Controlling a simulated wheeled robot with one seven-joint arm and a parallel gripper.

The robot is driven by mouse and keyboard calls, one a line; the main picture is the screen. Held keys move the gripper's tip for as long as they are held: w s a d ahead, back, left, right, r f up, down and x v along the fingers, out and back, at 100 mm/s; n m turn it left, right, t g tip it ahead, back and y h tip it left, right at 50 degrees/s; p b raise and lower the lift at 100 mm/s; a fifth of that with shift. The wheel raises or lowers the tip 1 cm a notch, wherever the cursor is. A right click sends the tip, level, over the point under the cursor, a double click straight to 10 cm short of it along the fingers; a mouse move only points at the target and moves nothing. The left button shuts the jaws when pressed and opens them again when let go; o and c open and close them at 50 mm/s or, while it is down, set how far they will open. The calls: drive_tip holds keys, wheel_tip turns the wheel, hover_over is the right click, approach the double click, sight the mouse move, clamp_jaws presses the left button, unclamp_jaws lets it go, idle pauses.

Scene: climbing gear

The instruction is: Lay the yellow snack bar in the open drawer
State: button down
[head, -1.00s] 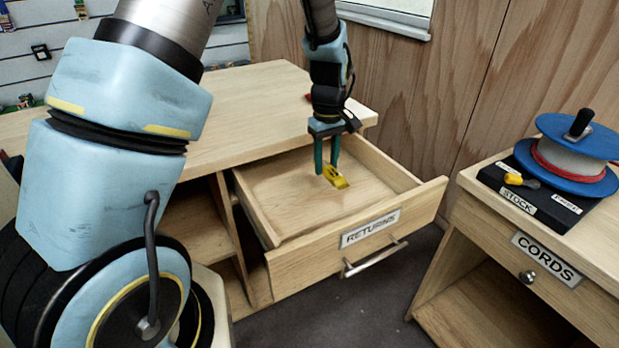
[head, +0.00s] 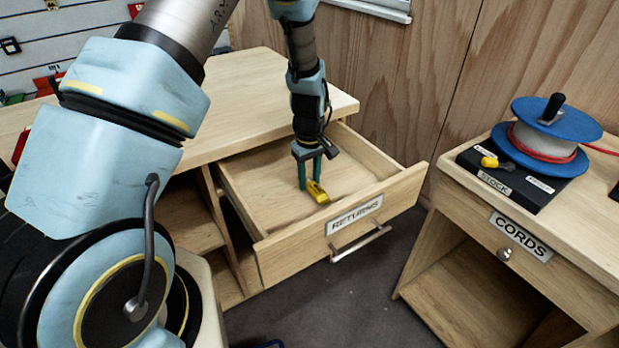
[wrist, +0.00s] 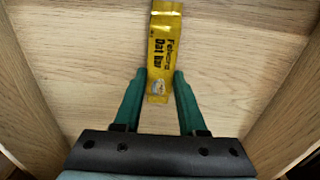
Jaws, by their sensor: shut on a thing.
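The yellow snack bar (head: 318,191) is between the green fingers of my gripper (head: 309,178), which is shut on it. In the wrist view the bar (wrist: 164,45) points away from the gripper (wrist: 159,92), with its near end between the fingertips and its printed face up. The open drawer (head: 262,205), labelled RETURNS, is pulled out from the wooden counter. The bar and fingertips are inside the drawer's outline, low over its bare floor. I cannot tell whether the bar touches the floor.
Drawer walls stand on both sides of my gripper, also in the wrist view (wrist: 290,95). The counter top (head: 250,95) is behind. At right, a CORDS cabinet (head: 575,215) carries a blue cord reel (head: 555,112) on a black STOCK base (head: 520,185). The rest of the drawer is empty.

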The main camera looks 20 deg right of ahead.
sight(310, 182)
drive_tip(key=shift+c, duration=2.4)
unclamp_jaws()
drive_tip(key=shift+f, duration=0.1)
wheel_tip(310, 182, up, 12)
drive_tip(key=b, duration=0.3)
drive_tip(key=a+r+m, duration=0.1)
drive_tip(key=a+r, duration=0.1)
drive_tip(key=a, duration=0.7)
drive_tip(key=a+r, duration=0.3)
drive_tip(key=a, duration=0.5)
drive_tip(key=s+a+m, duration=0.1)
drive_tip(key=s+a, duration=0.2)
drive_tip(key=a, duration=0.3)
drive_tip(key=s+a+r+m+t, duration=0.1)
drive_tip(key=s+a, duration=0.2)
drive_tip(key=a, duration=0.4)
drive_tip(key=shift+t, duration=0.3)
drive_tip(key=shift+a, duration=0.1)
